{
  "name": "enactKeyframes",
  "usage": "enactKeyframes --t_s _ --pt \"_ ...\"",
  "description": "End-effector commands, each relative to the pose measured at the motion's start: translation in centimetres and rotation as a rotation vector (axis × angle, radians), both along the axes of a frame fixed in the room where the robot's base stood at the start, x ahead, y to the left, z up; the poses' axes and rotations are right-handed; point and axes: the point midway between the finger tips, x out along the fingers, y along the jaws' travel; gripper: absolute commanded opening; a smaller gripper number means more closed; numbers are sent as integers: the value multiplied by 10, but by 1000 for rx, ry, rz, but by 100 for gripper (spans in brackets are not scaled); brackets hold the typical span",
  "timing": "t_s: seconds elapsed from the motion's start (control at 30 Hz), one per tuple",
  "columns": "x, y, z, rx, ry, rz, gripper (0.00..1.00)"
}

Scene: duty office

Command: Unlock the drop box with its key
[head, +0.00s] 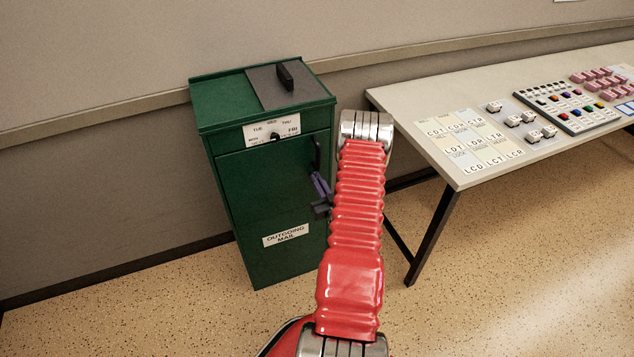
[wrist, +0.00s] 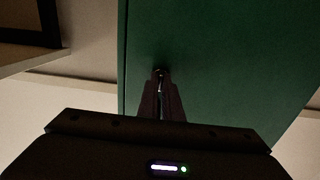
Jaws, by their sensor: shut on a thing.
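The green drop box (head: 265,185) stands on the floor against the wall, with a dial plate (head: 271,130) near its top, a black handle on its front door and a label reading outgoing mail. My gripper (head: 319,188) is at the right part of the door, below the handle, partly hidden by my red arm. In the wrist view my gripper (wrist: 161,90) points at the green door (wrist: 215,60), its fingers close together. A small metallic piece, probably the key (wrist: 160,73), shows between the fingertips at the door surface. I cannot tell how far it is inserted.
A table (head: 400,95) stands to the right, with lettered cards (head: 465,140), small white blocks, a tray of coloured pieces (head: 565,106) and pink blocks on it. Its dark leg (head: 432,235) is right of my arm. The speckled floor in front is clear.

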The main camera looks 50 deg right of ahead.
Motion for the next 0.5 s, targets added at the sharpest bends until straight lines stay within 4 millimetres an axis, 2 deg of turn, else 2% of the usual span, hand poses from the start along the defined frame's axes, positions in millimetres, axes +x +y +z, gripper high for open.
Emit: enactKeyframes --t_s 0.27,0.5 --pt "3 2 0 40 -24 11 0" --pt "3 2 0 145 -85 11 0"
